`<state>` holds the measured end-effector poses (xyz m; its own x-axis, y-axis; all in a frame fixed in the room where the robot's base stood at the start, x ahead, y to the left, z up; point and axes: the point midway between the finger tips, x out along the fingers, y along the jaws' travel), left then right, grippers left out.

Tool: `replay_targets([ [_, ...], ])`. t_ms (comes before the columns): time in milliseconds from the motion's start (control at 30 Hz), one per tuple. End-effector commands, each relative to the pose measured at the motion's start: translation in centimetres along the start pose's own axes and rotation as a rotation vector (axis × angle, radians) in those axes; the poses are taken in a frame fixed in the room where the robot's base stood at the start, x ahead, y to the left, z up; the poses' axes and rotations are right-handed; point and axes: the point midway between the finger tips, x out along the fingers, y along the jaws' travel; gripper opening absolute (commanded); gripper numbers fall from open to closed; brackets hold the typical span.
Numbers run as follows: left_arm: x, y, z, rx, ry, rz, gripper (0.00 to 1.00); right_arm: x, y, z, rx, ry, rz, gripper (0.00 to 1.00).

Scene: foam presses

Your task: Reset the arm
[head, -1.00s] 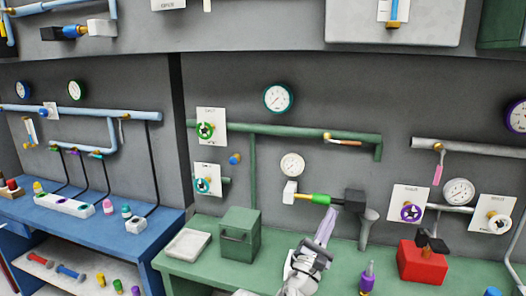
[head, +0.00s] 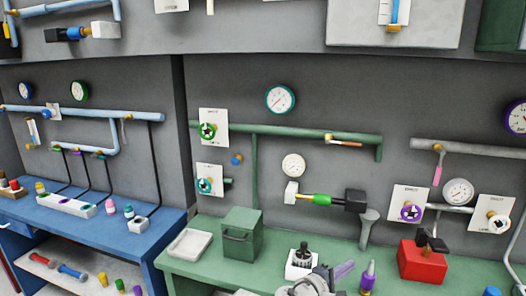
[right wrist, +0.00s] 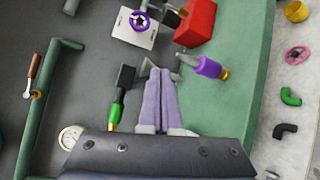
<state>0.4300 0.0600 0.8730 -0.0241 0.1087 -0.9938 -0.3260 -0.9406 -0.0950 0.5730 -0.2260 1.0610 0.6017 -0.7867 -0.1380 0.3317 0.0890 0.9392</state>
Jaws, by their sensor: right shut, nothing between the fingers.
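My right gripper (head: 348,268) is low at the bottom of the head view, over the green bench, its lilac fingers pointing right. In the right wrist view its two lilac fingers (right wrist: 160,76) lie side by side, shut, with nothing between them. A white block with a black knob (head: 302,260) stands just behind the gripper. My left gripper is not in view.
The green bench (head: 190,266) carries a white tray (head: 189,242), a green box (head: 241,235) and a red box (head: 422,262). A grey funnel-like post (head: 369,226) stands near the wall. Pipes, gauges and valves line the wall behind.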

Motion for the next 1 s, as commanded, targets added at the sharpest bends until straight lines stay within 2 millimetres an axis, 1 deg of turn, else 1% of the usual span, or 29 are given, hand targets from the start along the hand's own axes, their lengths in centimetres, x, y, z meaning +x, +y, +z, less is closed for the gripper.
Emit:
replay_targets([
  [33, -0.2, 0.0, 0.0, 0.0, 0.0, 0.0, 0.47, -0.3, -2.2, -0.3, 0.066, 0.008, -0.108, 0.0],
  [67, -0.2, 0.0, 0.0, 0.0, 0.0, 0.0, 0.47, -0.7, -3.7, -0.5, 0.108, 0.011, -0.177, 0.0],
  [100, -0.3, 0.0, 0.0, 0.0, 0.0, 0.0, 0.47, -1.2, -5.6, -0.8, 0.159, 0.014, -0.27, 0.0],
  [167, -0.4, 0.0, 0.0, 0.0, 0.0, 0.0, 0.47, -2.5, -8.4, -1.4, 0.23, 0.014, -0.413, 0.0],
  [200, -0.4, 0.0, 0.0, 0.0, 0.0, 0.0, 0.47, -3.5, -10.2, -1.9, 0.273, 0.011, -0.509, 0.0],
  [267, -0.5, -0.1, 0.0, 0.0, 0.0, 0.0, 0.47, -5.4, -12.6, -2.5, 0.33, 0.006, -0.651, 0.0],
  [300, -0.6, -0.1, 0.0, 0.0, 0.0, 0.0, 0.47, -6.8, -14.1, -3.0, 0.363, 0.0, -0.745, 0.0],
  [367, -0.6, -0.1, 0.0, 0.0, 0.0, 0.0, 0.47, -9.1, -15.9, -3.6, 0.402, -0.011, -0.878, 0.0],
  [400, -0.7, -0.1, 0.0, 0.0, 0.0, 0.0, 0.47, -10.6, -16.9, -4.0, 0.424, -0.019, -0.961, 0.0],
  [500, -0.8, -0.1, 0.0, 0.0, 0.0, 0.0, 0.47, -14.1, -18.7, -4.7, 0.457, -0.039, -1.137, 0.0],
  [600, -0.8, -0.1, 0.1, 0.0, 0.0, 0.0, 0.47, -16.8, -19.6, -5.1, 0.473, -0.056, -1.264, 0.0],
  [700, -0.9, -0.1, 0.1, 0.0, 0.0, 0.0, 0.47, -18.5, -20.0, -5.3, 0.479, -0.066, -1.341, 0.0],
  [800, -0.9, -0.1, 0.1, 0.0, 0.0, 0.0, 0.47, -19.2, -20.1, -5.4, 0.481, -0.071, -1.373, 0.0],
  [1000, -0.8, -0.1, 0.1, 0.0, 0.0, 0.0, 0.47, -19.3, -20.2, -5.4, 0.481, -0.071, -1.378, 0.0],
])
